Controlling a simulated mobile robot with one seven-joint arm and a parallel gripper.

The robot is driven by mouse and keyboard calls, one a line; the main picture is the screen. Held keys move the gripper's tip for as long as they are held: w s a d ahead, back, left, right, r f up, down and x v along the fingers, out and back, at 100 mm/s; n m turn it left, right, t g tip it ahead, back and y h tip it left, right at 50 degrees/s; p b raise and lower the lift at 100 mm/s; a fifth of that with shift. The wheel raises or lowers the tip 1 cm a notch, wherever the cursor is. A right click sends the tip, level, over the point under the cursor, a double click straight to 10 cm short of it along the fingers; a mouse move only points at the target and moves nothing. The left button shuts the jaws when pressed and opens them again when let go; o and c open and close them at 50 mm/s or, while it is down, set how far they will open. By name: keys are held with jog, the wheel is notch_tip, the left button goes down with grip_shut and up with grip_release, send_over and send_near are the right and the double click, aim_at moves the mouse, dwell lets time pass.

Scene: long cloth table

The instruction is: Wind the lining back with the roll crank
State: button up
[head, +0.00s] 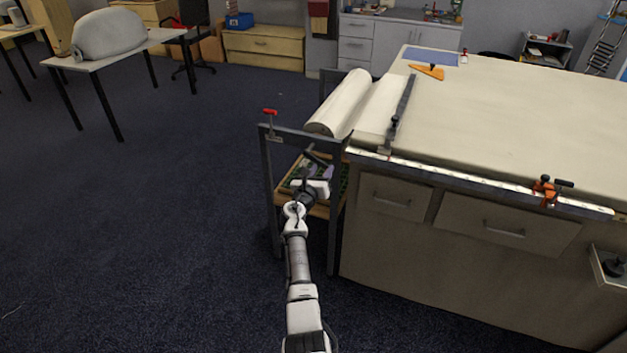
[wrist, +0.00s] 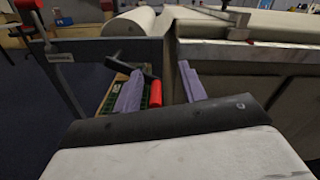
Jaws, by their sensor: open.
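The lining roll (head: 342,104) lies at the table's left end, with a pale flat sheet of lining (head: 383,102) running from it to a dark bar (head: 404,104) on the table. The roll also shows in the wrist view (wrist: 130,22). The crank has a dark arm (wrist: 133,68) and a red grip (wrist: 156,93), below the frame's top rail. My gripper (head: 318,174) is at the frame's near side, open. In the wrist view its two purple-padded fingers (wrist: 160,88) appear on either side of the red grip. I cannot tell whether they touch it.
A red-topped lever (head: 270,112) stands on the frame's left corner. The grey frame rail (head: 305,133) is just above my gripper; a wooden shelf (head: 322,211) is below. An orange clamp (head: 546,190) sits on the table's front edge. Open floor lies left.

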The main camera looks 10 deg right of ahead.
jog(key=v, duration=0.6)
jog(key=shift+s, duration=0.2)
jog(key=shift+a, duration=0.1)
jog(key=shift+c, duration=0.3)
